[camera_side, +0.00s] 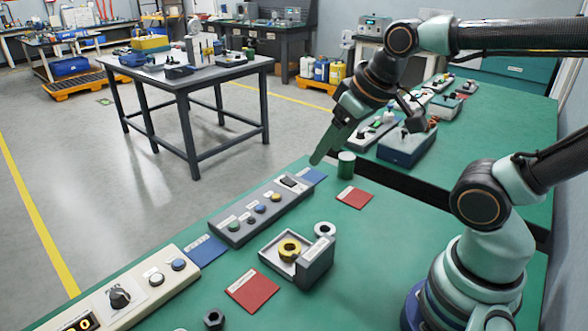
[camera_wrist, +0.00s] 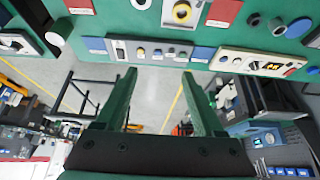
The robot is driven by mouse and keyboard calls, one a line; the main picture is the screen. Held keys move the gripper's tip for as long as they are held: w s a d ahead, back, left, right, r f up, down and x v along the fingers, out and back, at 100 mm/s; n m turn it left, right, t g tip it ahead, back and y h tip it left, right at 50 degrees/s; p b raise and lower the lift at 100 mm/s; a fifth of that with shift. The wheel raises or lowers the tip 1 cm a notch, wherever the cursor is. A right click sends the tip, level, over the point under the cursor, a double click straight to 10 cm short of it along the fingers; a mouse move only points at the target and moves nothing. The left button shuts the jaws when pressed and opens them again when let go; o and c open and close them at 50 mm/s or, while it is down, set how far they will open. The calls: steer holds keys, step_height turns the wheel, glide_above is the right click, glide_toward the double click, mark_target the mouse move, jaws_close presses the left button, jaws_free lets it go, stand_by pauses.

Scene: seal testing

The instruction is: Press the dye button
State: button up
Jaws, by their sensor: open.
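A grey control panel (camera_side: 262,210) lies on the green table. It carries a black rocker switch and a row of small round buttons, including a yellow button (camera_side: 275,197), a blue button (camera_side: 260,208) and a green button (camera_side: 234,227). A cream panel (camera_side: 142,289) to its left has a knob, a white button (camera_side: 156,279), a blue button (camera_side: 178,264) and a lit display. The labels are too small to read, so I cannot tell which is the dye button. My gripper (camera_wrist: 158,74) is open and empty; in the side view it (camera_side: 319,157) hangs near the grey panel's far end.
A grey tray (camera_side: 266,249) holds a yellow ring beside the panel. Red mats (camera_side: 252,291) and blue mats (camera_side: 207,249) lie around. A green cylinder (camera_side: 346,165) stands close to my gripper. A second bench (camera_side: 480,150) with boxes is behind.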

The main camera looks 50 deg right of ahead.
jaws_close()
stand_by(1.5)
